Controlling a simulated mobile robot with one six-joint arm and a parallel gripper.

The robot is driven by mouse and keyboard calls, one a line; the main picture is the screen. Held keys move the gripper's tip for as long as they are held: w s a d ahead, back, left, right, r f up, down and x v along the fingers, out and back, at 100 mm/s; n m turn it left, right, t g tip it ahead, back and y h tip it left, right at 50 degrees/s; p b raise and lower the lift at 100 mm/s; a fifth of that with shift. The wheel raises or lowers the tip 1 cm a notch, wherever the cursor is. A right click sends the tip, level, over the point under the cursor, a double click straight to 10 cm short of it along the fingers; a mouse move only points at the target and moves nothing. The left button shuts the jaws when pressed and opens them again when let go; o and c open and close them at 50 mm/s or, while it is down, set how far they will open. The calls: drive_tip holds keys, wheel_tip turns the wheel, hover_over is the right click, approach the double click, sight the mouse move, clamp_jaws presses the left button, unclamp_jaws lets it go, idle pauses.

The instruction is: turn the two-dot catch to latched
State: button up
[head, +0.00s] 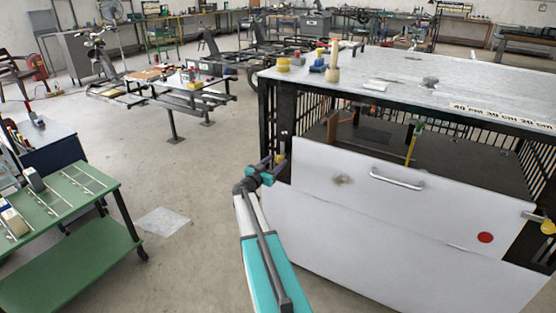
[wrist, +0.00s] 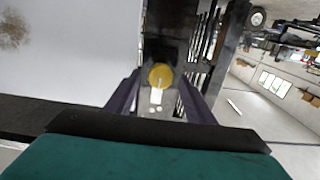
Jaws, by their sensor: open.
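The catch at the panel's left edge has a round yellow knob (wrist: 160,76) on a dark post. In the wrist view a pale strip lies beside the knob, with what look like two small light dots at its end. My gripper (wrist: 162,84) is open, its purple fingers on either side of the knob; I cannot tell whether they touch it. In the head view my gripper (head: 272,163) is at the white panel's upper left corner, partly hiding this catch (head: 281,158). The white panel (head: 340,195) stands upright and has a handle.
A second catch with a yellow knob (head: 547,227) is at the panel's right edge. The grey worktop (head: 430,75) above holds small parts and a wooden peg.

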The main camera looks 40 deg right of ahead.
sight(278, 159)
drive_tip(key=shift+x, duration=1.55)
drive_tip(key=shift+s, duration=0.1)
clamp_jaws()
